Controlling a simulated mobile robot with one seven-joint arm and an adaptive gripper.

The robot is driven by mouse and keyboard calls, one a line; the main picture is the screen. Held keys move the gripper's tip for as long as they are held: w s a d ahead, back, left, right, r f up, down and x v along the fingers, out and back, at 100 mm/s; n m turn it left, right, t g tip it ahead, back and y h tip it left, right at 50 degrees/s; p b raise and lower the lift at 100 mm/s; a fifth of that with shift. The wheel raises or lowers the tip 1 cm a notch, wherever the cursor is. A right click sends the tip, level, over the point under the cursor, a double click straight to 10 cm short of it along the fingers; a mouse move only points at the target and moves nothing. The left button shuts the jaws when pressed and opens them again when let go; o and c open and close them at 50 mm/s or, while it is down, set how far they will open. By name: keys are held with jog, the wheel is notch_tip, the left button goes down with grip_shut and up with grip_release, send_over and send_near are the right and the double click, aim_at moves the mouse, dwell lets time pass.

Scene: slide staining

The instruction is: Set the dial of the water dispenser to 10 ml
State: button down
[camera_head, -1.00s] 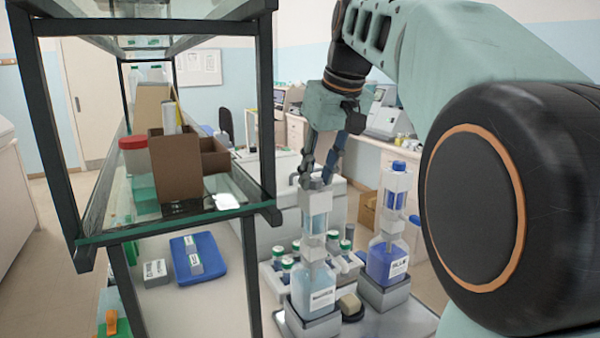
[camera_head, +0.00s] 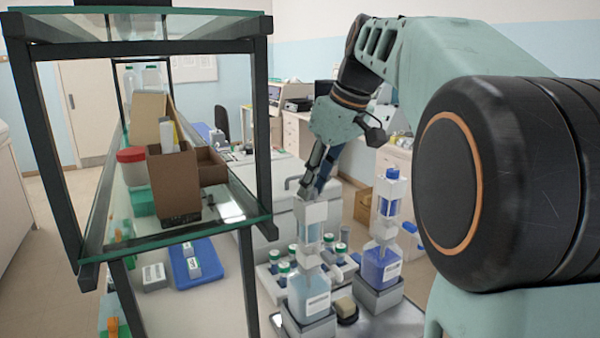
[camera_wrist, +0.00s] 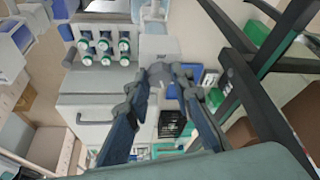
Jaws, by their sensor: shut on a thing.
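A dispenser with a white pump body (camera_head: 313,215) stands on a bottle of pale blue liquid (camera_head: 308,297), which appears to be the water dispenser; its label is too small to read. My gripper (camera_head: 310,188) comes down from the upper right to the top of this dispenser. In the wrist view my gripper (camera_wrist: 162,74) has its two dark fingers closed on the dispenser's small grey dial (camera_wrist: 166,88), with the white body (camera_wrist: 159,46) just beyond. The fingers cover much of the dial, and its setting cannot be read.
A second dispenser with darker blue liquid (camera_head: 381,265) stands close on the right. Several green-capped bottles (camera_head: 285,268) stand in a rack behind. A glass shelf with a dark frame (camera_head: 250,130) rises at the left, holding a cardboard box (camera_head: 174,182). A blue tray (camera_head: 208,270) lies below it.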

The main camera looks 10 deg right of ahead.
jog(key=n+p, duration=0.1)
jog(key=n+g+y+p, duration=0.1)
jog(key=n+p, duration=0.1)
jog(key=shift+w+d+r+n, duration=0.15)
jog(key=shift+r+n, duration=0.05)
jog(key=shift+n, duration=0.1)
jog(key=n+g+p, duration=0.1)
jog(key=n+p, duration=0.2)
jog(key=shift+w+n+y, duration=0.15)
jog(key=shift+n+y, duration=0.15)
jog(key=n+g+p, duration=0.1)
jog(key=n+p, duration=0.2)
jog(key=shift+w+n+g, duration=0.15)
jog(key=shift+n+g, duration=0.15)
jog(key=shift+g, duration=0.1)
jog(key=shift+w+f+n+g+p, duration=0.15)
jog(key=shift+n+g+p, duration=0.35)
jog(key=shift+n+p, duration=0.75)
jog(key=shift+n, duration=0.35)
jog(key=c, duration=1.7)
grip_release()
jog(key=shift+v, duration=3.75)
